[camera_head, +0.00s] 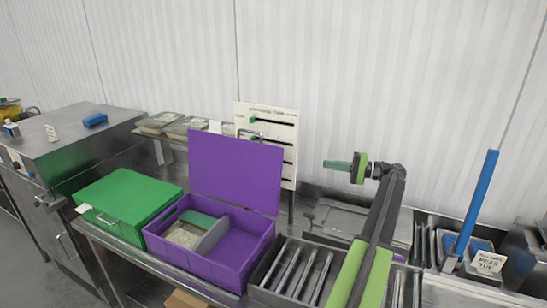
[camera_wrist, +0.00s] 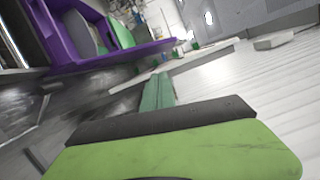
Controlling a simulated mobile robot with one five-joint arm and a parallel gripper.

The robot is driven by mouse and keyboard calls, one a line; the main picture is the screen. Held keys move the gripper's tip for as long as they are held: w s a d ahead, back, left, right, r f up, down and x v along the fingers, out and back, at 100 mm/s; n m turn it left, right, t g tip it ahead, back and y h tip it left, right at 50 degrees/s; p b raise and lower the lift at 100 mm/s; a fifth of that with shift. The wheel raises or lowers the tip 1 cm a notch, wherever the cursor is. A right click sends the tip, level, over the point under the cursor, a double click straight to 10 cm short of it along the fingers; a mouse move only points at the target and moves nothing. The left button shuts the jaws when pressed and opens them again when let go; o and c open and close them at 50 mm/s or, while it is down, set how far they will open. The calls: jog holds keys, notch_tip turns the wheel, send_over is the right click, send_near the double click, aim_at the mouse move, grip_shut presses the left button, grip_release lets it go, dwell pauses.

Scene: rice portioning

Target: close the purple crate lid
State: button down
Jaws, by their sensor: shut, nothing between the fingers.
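The purple crate (camera_head: 248,262) stands on the steel counter with its purple lid (camera_head: 236,170) raised upright at the back. A metal handle shows on the lid's top edge. Inside the crate are a grey divider and a green item, with something pale in the left part. My gripper (camera_head: 330,165) is to the right of the lid and apart from it, pointing left at about the lid's height. Its fingers are shut and empty. In the wrist view the purple crate (camera_wrist: 85,62) shows sideways at the upper left, beyond the gripper fingers (camera_wrist: 157,92).
A closed green crate (camera_head: 130,200) sits left of the purple one. A dark rack with metal bars (camera_head: 290,270) stands to its right. A white board (camera_head: 285,150) stands behind the lid. A blue upright bar (camera_head: 477,200) rises at the right.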

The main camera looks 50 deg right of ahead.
aim_at(276, 157)
jog(key=x, duration=2)
jog(key=shift+w+r+p, duration=0.1)
jog(key=shift+w+p, duration=0.15)
jog(key=shift+p, duration=0.15)
jog(key=shift+a, duration=0.1)
